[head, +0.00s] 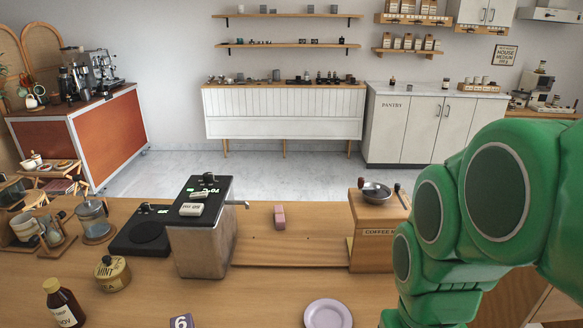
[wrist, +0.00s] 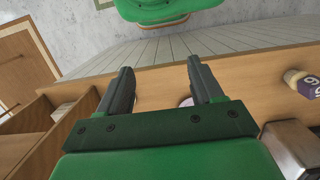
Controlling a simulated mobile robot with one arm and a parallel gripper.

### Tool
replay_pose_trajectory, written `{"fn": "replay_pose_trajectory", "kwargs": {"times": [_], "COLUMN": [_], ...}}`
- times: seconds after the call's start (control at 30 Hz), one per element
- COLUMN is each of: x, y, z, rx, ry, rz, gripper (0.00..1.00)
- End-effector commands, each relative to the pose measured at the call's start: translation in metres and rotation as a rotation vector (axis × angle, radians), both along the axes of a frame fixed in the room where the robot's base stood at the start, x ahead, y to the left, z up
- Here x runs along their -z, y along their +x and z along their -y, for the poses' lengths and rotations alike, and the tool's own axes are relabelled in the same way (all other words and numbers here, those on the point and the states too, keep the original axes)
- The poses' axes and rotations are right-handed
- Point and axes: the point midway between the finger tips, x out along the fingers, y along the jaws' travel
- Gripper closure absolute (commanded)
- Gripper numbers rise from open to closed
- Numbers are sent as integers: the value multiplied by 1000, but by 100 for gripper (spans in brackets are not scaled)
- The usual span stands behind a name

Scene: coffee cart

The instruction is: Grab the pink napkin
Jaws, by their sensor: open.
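A small pink block-shaped thing, which looks like the folded pink napkin (head: 280,217), stands on the wooden counter in the head view. It is between the metal machine on its left and the wooden coffee box on its right. The napkin does not show in the wrist view. My gripper (wrist: 160,72) is open in the wrist view, its two dark fingers apart over the wooden surface with nothing held between them. In the head view my green arm fills the right side, and the gripper's fingers cannot be made out there.
A metal machine (head: 204,245) stands left of the napkin. A wooden coffee box with a metal bowl (head: 376,192) stands to its right. The counter between napkin and plate is mostly clear.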

Motion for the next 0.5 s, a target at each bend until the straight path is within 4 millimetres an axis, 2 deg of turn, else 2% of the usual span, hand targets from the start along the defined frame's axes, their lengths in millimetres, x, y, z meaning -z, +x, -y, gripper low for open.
{"fn": "replay_pose_trajectory", "kwargs": {"times": [0.17,0.5], "x": [-12,-15], "y": [4,52], "z": [-3,-38], "rx": [2,51], "ry": [6,97], "rz": [11,117], "gripper": [34,34]}}
